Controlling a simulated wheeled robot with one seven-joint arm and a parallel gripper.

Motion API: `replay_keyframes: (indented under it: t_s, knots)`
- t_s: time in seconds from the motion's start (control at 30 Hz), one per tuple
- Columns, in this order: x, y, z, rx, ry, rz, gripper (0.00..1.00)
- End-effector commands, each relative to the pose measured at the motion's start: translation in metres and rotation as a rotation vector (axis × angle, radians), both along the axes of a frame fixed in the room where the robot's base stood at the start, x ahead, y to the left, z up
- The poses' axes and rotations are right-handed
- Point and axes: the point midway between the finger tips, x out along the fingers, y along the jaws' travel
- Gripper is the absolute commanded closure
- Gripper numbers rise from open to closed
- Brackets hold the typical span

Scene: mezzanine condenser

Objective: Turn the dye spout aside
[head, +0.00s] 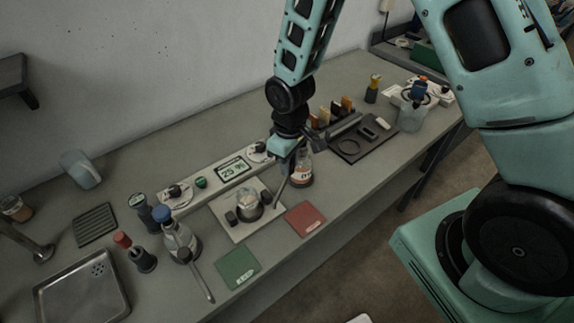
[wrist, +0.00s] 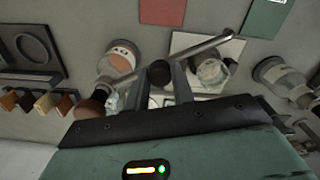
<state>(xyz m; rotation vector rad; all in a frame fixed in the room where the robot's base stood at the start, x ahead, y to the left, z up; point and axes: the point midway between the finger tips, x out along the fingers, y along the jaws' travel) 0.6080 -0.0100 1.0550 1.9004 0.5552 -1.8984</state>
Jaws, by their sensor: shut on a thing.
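The dye spout is a thin grey tube that shows in the wrist view (wrist: 207,49) and in the head view (head: 283,185). It runs from beside a bottle with an orange label (wrist: 118,58) across a pale square plate (head: 230,227). A metal vessel (head: 249,201) stands on this plate. In the wrist view the tube crosses above the vessel (wrist: 212,73) in the picture, with its tip near the plate's corner. My gripper (wrist: 172,82) is shut on the spout at its dark knob (wrist: 160,73). The knob partly hides between the fingers.
Red (head: 305,218) and green (head: 238,266) mats lie along the front. A bottle with a blue cap (head: 179,238) stands left of the plate. A console with a display (head: 231,168) lies behind, and a black tray (head: 361,140) to the right.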

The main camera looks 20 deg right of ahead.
Motion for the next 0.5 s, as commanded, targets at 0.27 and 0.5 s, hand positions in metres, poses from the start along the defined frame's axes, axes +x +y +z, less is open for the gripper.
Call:
replay_keyframes:
  t_s: [0.27, 0.5]
  knots:
    - [-0.016, -0.020, 0.000, -0.001, 0.001, 0.254, 1.00]
    - [-0.025, -0.040, 0.001, -0.001, 0.000, 0.482, 1.00]
